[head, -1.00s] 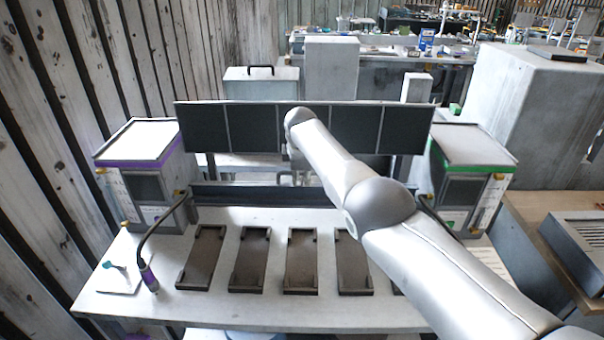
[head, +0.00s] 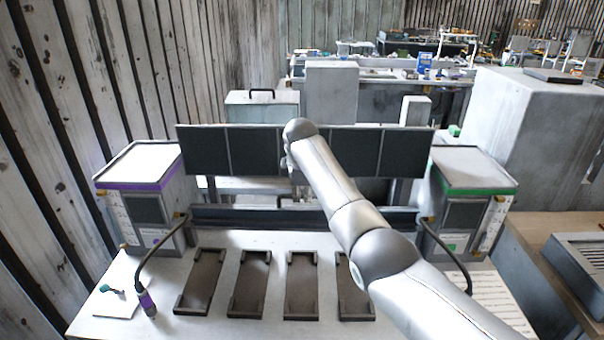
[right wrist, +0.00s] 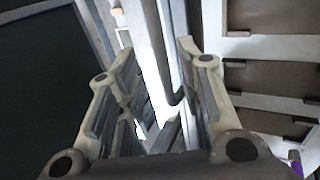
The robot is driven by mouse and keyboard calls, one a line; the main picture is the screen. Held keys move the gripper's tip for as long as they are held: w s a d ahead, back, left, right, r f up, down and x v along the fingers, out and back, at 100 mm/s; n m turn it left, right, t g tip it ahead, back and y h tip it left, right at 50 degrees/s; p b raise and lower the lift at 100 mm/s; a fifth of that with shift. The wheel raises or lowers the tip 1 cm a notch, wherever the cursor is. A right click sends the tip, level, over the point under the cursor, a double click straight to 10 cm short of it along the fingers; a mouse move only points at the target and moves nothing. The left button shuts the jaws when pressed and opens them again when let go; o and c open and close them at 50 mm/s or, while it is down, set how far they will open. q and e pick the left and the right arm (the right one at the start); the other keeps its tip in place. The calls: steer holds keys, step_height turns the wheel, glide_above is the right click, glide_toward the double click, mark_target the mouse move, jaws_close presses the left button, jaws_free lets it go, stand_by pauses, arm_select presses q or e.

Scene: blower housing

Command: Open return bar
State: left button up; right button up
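A long dark panel in several sections (head: 205,151) stands upright across the back of the grey worktable (head: 225,335). Below it a dark horizontal bar (head: 240,217) runs along the table's rear; I cannot tell for certain which of these is the return bar. My right arm crosses the panel's middle, and its gripper is mostly hidden behind my arm in the head view. In the right wrist view my right gripper (right wrist: 155,85) is open, its fingers apart, with a bright strip and a dark thin hooked part beyond them. Nothing is visibly gripped. My left gripper is out of view.
Several brown trays (head: 248,285) lie on the table. A purple-trimmed box (head: 150,205) stands left and a green-trimmed box (head: 460,215) right. A cabled purple-banded tool (head: 147,302) is at front left. A large grey cabinet (head: 545,130) stands at the right.

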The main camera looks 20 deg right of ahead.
steer(key=v, duration=0.8)
steer(key=shift+f, duration=0.1)
